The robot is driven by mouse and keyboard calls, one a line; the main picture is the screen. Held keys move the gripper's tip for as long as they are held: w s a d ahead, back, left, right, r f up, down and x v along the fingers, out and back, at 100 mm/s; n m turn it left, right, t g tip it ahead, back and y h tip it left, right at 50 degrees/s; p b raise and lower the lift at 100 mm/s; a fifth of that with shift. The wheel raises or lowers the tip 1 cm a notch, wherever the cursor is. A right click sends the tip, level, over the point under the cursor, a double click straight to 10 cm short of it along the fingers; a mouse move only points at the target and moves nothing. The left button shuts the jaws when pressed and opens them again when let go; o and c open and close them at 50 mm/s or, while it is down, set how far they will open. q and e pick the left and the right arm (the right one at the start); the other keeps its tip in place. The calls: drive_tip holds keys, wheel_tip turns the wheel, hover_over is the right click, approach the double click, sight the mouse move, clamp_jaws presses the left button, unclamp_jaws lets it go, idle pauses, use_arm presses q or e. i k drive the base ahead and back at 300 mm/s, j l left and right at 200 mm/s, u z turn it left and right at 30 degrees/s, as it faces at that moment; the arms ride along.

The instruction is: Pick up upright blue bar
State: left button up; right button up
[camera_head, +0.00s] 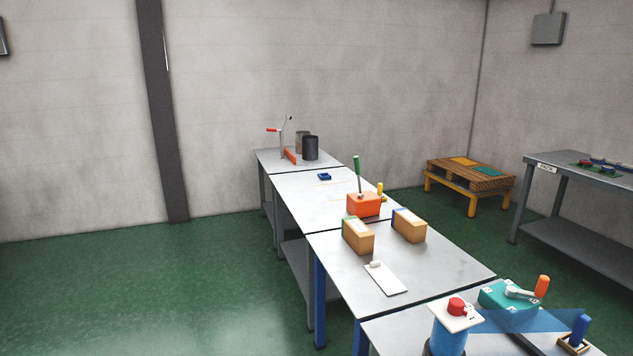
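An upright blue bar (580,328) stands at the bottom right on the nearest table, in a small wooden square holder (574,344). It leans slightly in the picture, and its lower end is partly hidden by the holder. Neither of my grippers shows in the head view, so I cannot see what they hold or where they are relative to the bar.
A blue cylinder (447,337) with a white plate and red knob stands left of the bar. A teal box (507,296) with an orange-handled lever lies behind. Two brown boxes (358,237) stand on the table beyond. Green floor on the left is clear.

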sight(584, 322)
drive_tip(key=z, duration=1.55)
